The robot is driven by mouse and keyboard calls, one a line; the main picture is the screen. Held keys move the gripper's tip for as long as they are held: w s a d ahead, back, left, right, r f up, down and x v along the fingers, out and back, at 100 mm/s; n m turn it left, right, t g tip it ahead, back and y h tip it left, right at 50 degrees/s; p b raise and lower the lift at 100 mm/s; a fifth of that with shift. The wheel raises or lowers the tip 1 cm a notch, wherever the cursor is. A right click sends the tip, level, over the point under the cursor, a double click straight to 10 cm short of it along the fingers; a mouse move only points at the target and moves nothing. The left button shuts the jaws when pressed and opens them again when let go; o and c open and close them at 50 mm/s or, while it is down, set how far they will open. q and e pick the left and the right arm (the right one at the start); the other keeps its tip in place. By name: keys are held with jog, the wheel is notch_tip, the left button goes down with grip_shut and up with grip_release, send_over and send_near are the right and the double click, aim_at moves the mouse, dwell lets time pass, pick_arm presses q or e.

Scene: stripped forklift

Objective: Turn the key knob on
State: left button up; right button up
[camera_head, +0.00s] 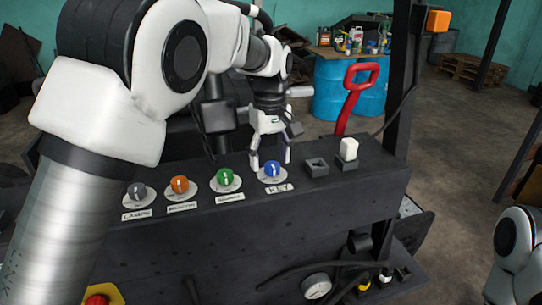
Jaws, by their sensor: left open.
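The key knob (272,169) is blue with a light pointer mark. It sits on a round white plate above the label "KEY" on the dark panel (330,205). My left gripper (270,160) is open and points down at the key knob, with its fingertips on either side of it or just behind it. I cannot tell whether the fingers touch the knob. My right gripper is not in view; a white arm part of mine (517,250) shows at the right edge.
Grey, orange (180,184) and green (225,177) knobs stand in a row left of the key knob. A square socket (316,167) and a white rocker switch (348,150) are to its right. A red lever (353,98) rises behind the panel.

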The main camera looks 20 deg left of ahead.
aim_at(272, 163)
pick_arm(q)
jog(key=w+f, duration=0.2)
jog(key=f, duration=0.1)
jog(key=shift+w, duration=0.2)
jog(key=shift+s+r, duration=0.25)
jog(key=c, duration=0.3)
jog(key=shift+s+r, duration=0.15)
jog(key=shift+s, duration=0.15)
jog(key=c, duration=0.6)
jog(key=shift+c, duration=1.2)
jog(key=shift+w, duration=0.1)
pick_arm(e)
jog(key=shift+w, duration=0.55)
